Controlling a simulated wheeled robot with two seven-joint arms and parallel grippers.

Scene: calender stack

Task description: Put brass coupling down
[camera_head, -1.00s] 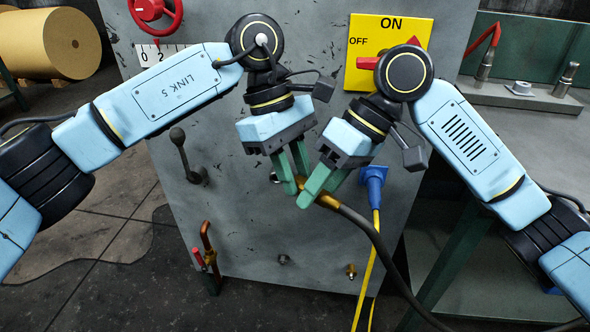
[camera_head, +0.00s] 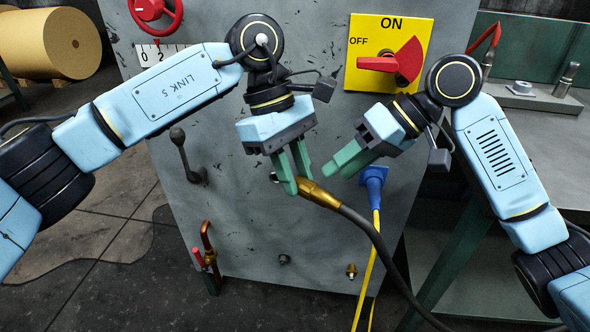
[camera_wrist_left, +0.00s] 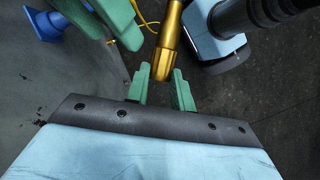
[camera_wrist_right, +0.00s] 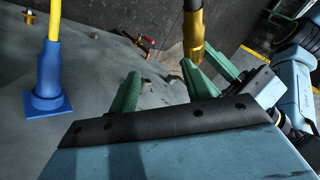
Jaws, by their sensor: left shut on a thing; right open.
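The brass coupling (camera_head: 318,194) is the gold end of a dark hose and hangs in front of the grey machine panel. My left gripper (camera_head: 291,182) has its green fingers shut on the coupling's left end. The coupling also shows between the green fingers in the left wrist view (camera_wrist_left: 166,60). My right gripper (camera_head: 338,168) is open and empty, apart from the coupling, up and to its right. In the right wrist view the coupling (camera_wrist_right: 194,35) appears beyond the right fingers.
A blue plug (camera_head: 374,181) with a yellow cable sits on the panel close to my right gripper. A yellow ON/OFF plate (camera_head: 362,38) with a red switch handle (camera_head: 405,62) is above. A grey lever (camera_head: 184,152) and a copper pipe (camera_head: 207,240) are left. The dark hose (camera_head: 385,258) trails down right.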

